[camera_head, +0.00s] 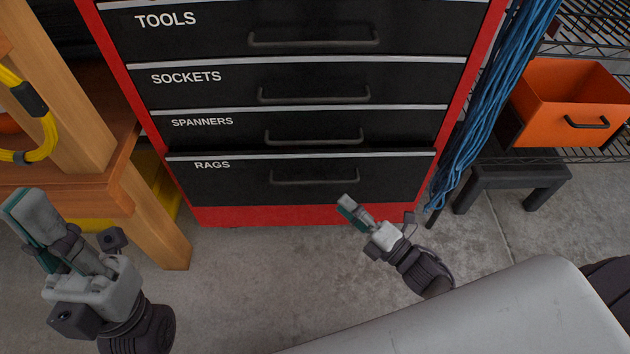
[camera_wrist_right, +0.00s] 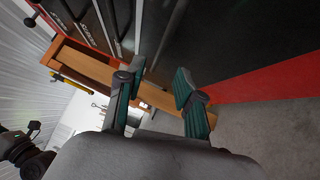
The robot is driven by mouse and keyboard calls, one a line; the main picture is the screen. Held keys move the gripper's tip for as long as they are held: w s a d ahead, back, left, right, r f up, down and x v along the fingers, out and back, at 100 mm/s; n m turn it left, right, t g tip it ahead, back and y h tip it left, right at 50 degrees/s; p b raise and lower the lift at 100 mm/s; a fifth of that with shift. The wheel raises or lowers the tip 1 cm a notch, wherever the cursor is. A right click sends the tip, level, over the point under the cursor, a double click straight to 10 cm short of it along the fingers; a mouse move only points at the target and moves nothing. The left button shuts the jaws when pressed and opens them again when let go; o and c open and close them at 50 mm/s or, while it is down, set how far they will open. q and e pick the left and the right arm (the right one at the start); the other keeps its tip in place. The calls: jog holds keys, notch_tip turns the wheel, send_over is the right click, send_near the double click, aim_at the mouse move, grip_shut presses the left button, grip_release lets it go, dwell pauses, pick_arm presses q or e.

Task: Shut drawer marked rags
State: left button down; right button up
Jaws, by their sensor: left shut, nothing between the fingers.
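The drawer marked RAGS (camera_head: 230,185) is the lowest black drawer of a red tool chest (camera_head: 260,215). Its front stands slightly proud of the drawers above, with a dark gap along its top edge. Its bar handle (camera_head: 315,177) is in plain view. My right gripper (camera_head: 347,205) is low in front of the drawer, below and right of the handle, and no contact is visible. In the right wrist view its fingers (camera_wrist_right: 156,82) are apart with nothing between them. My left gripper (camera_head: 24,205) is shut and empty at the far left, away from the chest.
The TOOLS, SOCKETS and SPANNERS (camera_head: 200,123) drawers sit above, looking flush. A wooden bench (camera_head: 150,215) stands left of the chest. Blue cords (camera_head: 480,110) hang at right, beside an orange bin (camera_head: 575,105) and a dark stool (camera_head: 515,175). The concrete floor in front is clear.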

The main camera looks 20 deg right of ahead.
aim_at(318, 182)
jog(key=b+x, duration=0.1)
jog(key=x, duration=0.8)
jog(key=shift+w+a+b, duration=0.1)
jog(key=shift+w+b, duration=0.05)
jog(key=shift+b, duration=0.2)
grip_shut()
jog(key=shift+w, duration=0.1)
